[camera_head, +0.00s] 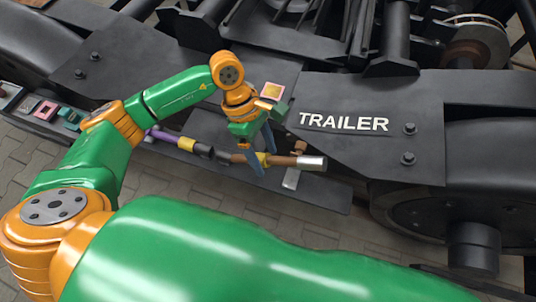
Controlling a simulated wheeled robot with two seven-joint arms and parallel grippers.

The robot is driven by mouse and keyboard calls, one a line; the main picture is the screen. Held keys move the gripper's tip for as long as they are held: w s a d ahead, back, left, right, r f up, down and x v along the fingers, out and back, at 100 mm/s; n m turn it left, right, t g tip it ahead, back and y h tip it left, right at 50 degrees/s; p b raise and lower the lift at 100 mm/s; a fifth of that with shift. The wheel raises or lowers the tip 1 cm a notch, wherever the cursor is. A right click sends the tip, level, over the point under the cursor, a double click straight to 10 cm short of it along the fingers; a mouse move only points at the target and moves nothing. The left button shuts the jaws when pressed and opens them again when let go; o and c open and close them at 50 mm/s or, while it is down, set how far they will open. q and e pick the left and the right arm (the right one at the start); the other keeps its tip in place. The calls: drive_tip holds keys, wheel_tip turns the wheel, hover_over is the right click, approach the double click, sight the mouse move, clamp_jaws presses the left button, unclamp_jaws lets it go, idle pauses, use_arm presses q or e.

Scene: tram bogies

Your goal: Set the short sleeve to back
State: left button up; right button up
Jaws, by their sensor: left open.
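My left gripper (260,160) is open, with its two blue fingers pointing down at a long horizontal rod assembly. The fingers are close to a yellow band (263,159) on the brown part of the rod (284,161); I cannot tell whether they touch it. The rod ends at the right in a bright silver cylinder (312,163). Further left are a dark sleeve-like piece (204,150), a second yellow band (187,144) and a purple section (161,136). I cannot tell which piece is the short sleeve. My right gripper is not in view.
A dark bogie frame marked TRAILER (344,122) stands behind and to the right. A dark shelf (318,190) runs under the rod. Small coloured parts, including a pink one (46,110), lie at the left. Paving (160,180) is below.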

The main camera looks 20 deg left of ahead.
use_arm(q)
drive_tip(key=shift+x, duration=1.15)
clamp_jaws()
idle(0.4)
